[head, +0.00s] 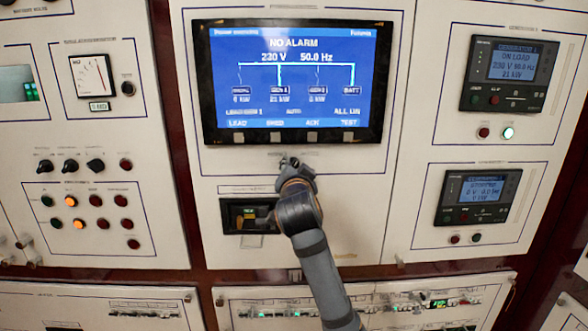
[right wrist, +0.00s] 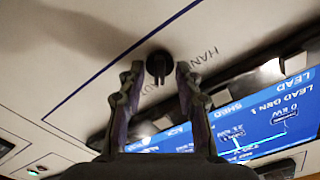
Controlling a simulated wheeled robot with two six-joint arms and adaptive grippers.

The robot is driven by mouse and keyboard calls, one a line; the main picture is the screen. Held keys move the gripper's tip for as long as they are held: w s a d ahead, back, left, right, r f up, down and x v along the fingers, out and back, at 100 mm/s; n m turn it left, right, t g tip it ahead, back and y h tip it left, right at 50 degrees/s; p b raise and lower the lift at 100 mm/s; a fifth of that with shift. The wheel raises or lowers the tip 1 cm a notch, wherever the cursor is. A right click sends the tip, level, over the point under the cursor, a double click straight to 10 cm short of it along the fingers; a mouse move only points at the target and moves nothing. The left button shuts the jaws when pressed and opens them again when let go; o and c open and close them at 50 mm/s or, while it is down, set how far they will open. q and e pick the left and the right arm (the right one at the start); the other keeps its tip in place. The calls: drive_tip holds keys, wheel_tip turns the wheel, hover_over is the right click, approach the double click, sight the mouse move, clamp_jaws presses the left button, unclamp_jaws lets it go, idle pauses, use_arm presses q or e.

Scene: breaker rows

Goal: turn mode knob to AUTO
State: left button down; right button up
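The mode knob (right wrist: 158,62) is a small black rotary knob on the cream panel, just beside the blue screen in the right wrist view. My right gripper (right wrist: 158,70) is open, with one finger on each side of the knob and a gap visible on both sides. In the head view my right gripper (head: 291,163) is below the big screen and hides the knob. My left gripper is not in view.
The big screen (head: 293,75) reads "NO ALARM", with a row of buttons along its lower edge. A dark recessed device (head: 236,216) sits below. Knobs and lamps (head: 84,200) are on the left panel, generator displays (head: 512,70) on the right.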

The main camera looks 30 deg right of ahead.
drive_tip(key=v, duration=0.7)
drive_tip(key=shift+s, duration=0.25)
drive_tip(key=shift+a, duration=0.1)
